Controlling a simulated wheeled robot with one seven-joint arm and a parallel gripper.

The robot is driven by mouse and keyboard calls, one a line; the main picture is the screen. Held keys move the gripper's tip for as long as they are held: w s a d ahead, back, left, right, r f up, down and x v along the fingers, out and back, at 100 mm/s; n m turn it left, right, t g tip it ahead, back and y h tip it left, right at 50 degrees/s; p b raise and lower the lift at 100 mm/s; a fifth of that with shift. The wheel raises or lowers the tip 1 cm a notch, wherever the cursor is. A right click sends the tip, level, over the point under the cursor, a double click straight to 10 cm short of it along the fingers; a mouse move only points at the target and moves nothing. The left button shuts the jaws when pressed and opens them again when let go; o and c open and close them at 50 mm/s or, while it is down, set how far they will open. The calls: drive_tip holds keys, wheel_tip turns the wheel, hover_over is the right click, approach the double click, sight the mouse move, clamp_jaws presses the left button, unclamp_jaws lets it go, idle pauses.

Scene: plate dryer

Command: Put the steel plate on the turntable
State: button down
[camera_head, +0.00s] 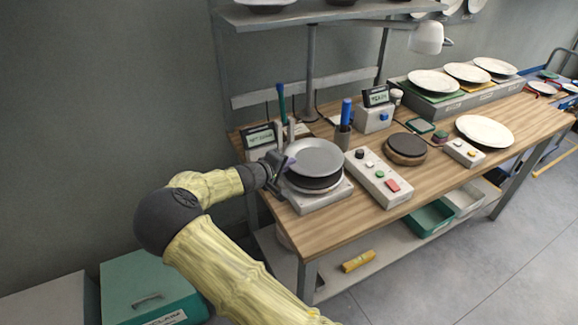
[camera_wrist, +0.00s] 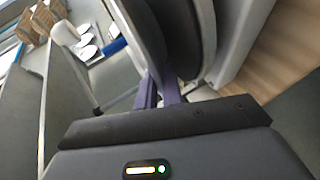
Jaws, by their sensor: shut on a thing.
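The steel plate (camera_head: 316,155) is a round grey plate above a dark round pad on a white boxy base (camera_head: 322,197) at the left of the bench. My gripper (camera_head: 286,165) is at its left rim, shut on it. In the wrist view the purple fingers (camera_wrist: 160,92) close on a dark rim (camera_wrist: 150,38), seen edge-on. Whether the plate touches the pad below is hard to tell. A dark disc on a wooden-looking round base (camera_head: 405,149), probably the turntable, stands mid-bench to the right, with nothing on it.
A button box (camera_head: 378,178) stands between the white base and the disc. A pen cup (camera_head: 343,135) and small displays stand behind. A white plate (camera_head: 484,131) lies at the right; more plates (camera_head: 433,82) sit on a rear rack. A shelf and lamp (camera_head: 427,38) overhang the back.

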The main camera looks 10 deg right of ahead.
drive_tip(key=shift+s+d+f, duration=0.1)
drive_tip(key=shift+d+f, duration=0.15)
drive_tip(key=shift+d, duration=0.15)
drive_tip(key=shift+a, duration=0.5)
drive_tip(key=c, duration=1.8)
unclamp_jaws()
drive_tip(key=shift+s+a+f, duration=0.1)
drive_tip(key=shift+s+a, duration=0.05)
drive_tip(key=shift+a, duration=0.05)
drive_tip(key=shift+d, duration=0.15)
drive_tip(key=shift+s, duration=0.1)
drive_tip(key=b+v, duration=0.2)
drive_tip(key=v, duration=1)
